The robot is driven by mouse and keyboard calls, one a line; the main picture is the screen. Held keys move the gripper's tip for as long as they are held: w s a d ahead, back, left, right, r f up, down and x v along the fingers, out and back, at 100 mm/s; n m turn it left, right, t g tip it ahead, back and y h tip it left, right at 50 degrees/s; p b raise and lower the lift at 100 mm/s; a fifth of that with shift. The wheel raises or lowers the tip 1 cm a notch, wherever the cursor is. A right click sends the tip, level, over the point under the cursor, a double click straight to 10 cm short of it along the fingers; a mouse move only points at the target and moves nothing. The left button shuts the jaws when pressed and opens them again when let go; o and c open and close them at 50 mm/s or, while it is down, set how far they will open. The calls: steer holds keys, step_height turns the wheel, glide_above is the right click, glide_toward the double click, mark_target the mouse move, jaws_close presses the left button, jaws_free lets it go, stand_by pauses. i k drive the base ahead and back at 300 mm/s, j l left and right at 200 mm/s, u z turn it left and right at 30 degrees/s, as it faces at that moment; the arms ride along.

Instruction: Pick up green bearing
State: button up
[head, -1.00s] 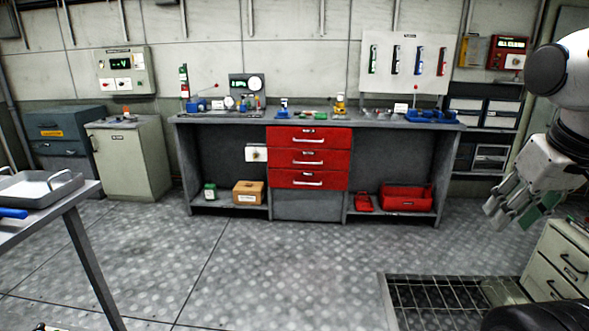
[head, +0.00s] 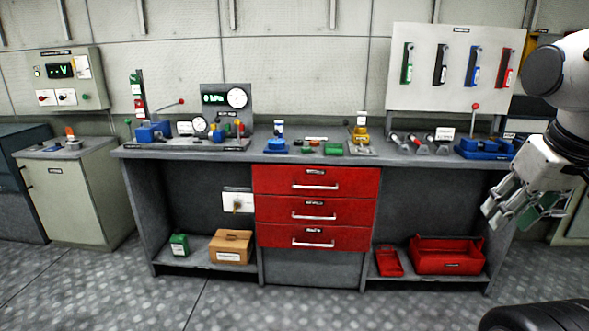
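Several small parts lie on the grey workbench (head: 410,157). My gripper (head: 519,206) hangs at the right edge, pointing down and left, in front of the bench's right end and apart from the bench parts. Its fingers look spread, with greenish surfaces on the right one. I see nothing clearly held between them.
Red drawers (head: 315,209) are shut under the bench. A blue vise-like device (head: 485,148) stands at its right end, and a gauge panel (head: 226,110) at its left. Red bins (head: 447,254) sit on the lower shelf. A cabinet (head: 72,200) stands left.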

mark_target(304, 150)
steer(key=i+l, duration=0.1)
steer(key=i, duration=1.9)
steer(key=i+u, duration=0.4)
